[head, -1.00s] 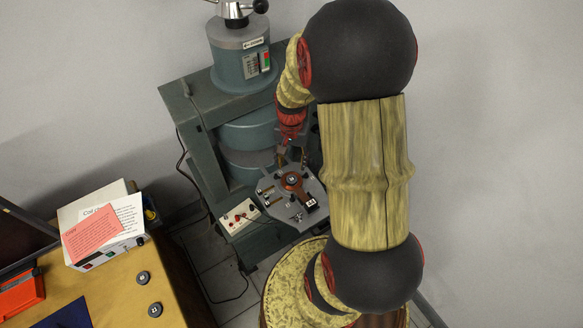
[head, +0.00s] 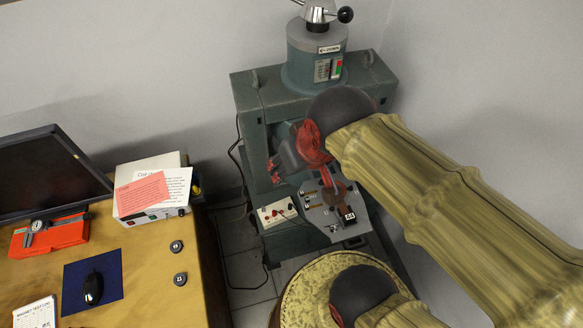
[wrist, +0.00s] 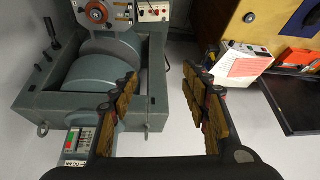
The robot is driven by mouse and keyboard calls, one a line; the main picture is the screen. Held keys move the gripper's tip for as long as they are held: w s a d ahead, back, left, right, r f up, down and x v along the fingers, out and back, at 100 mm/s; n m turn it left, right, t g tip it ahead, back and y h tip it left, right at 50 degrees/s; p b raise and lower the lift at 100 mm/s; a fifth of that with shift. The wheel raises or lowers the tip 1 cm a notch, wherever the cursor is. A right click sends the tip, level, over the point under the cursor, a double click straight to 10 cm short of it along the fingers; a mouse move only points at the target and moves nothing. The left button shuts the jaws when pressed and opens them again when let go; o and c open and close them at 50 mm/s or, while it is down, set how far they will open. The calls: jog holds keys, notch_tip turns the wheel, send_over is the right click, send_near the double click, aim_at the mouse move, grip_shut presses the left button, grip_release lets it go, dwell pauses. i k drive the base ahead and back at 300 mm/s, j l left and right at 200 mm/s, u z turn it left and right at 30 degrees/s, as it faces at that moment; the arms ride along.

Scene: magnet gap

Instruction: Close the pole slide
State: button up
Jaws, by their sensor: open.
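The green-grey magnet frame (head: 264,102) stands against the wall. A round column (head: 315,58) with a red-and-green scale and a label ending in "DOWN" rises from its top, with a black-knobbed crank handle (head: 345,15) above. I cannot tell which part is the pole slide. In the wrist view, the frame (wrist: 45,98) and large grey round pole bodies (wrist: 95,75) are at left; the column (wrist: 75,145) is at lower left. My gripper (wrist: 163,90) is open and empty, apart from the machine parts. In the head view, my gripper (head: 277,166) is near the frame's front; my arm hides the poles.
A grey plate (head: 325,225) with a brown disc sits at the machine's front, beside a switch box (head: 278,212). A wooden desk (head: 145,262) at left holds a white box (head: 153,207), a monitor (head: 45,175) and a mouse. A cable runs down to the floor.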

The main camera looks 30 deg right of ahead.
aim_at(322, 216)
jog(key=k+l+z, duration=0.45)
jog(key=j, duration=0.6)
jog(key=k+j+z, duration=0.1)
jog(key=j, duration=0.5)
jog(key=k+j, duration=0.15)
jog(key=j, duration=0.4)
jog(key=i+j+z, duration=0.05)
